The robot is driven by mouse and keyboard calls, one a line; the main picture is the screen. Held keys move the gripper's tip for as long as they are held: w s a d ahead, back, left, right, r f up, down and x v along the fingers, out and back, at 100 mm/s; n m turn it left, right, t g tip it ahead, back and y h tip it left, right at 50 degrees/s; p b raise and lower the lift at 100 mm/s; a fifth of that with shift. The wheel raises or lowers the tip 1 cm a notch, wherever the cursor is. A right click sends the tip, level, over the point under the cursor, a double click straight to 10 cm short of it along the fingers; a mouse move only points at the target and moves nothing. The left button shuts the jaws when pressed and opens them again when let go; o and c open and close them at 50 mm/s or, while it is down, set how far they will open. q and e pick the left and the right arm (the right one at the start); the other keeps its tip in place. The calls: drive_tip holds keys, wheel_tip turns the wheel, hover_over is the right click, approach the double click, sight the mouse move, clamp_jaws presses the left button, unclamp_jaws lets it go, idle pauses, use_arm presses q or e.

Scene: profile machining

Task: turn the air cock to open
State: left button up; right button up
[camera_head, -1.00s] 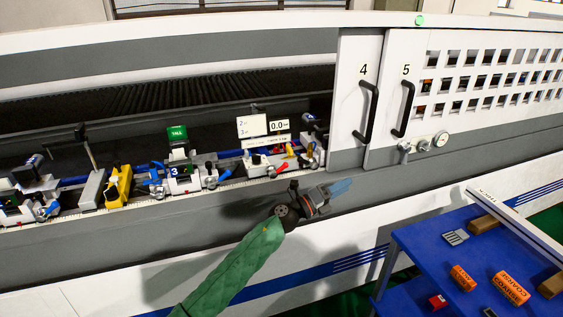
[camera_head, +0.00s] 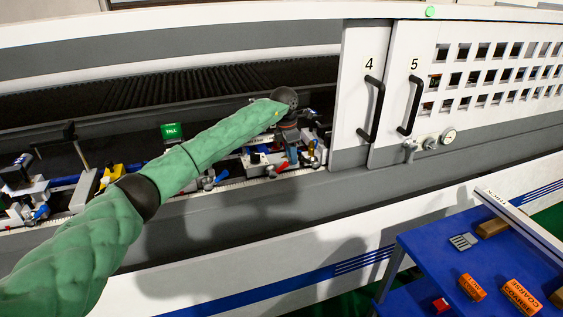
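A small grey cock-like fitting (camera_head: 410,148) sits on the machine front below door 5, beside a round knob (camera_head: 430,143) and a round gauge (camera_head: 448,136). I take it for the air cock, but its lever position is too small to tell. My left gripper (camera_head: 292,158) points down over the clamp unit at the right end of the bed, left of door 4 and apart from the fitting. Its fingers are dark and small against the clamp, so their opening is unclear. My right gripper is not in view.
Clamp units with red handles (camera_head: 282,167) and blue handles (camera_head: 209,183) line the bed. Doors 4 and 5 carry black handles (camera_head: 371,110) that stick out. A blue table (camera_head: 420,246) with orange blocks (camera_head: 472,287) stands at lower right. The space before the fitting is clear.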

sight(282, 165)
use_arm(q)
drive_tip(key=shift+y, duration=0.8)
drive_tip(key=a, duration=0.1)
drive_tip(key=w+a+r, duration=0.1)
drive_tip(key=a+r, duration=0.1)
drive_tip(key=shift+w+a, duration=0.1)
drive_tip(key=shift+w, duration=0.3)
drive_tip(key=shift+f, duration=0.2)
wheel_tip(282, 165, down, 6)
drive_tip(key=p, duration=0.3)
drive_tip(key=shift+r, duration=0.25)
drive_tip(key=shift+f+p, duration=0.4)
drive_tip(key=shift+f, duration=0.45)
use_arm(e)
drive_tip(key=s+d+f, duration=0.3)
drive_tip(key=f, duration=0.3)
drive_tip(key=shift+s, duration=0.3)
use_arm(q)
drive_tip(key=shift+c, duration=0.5)
clamp_jaws()
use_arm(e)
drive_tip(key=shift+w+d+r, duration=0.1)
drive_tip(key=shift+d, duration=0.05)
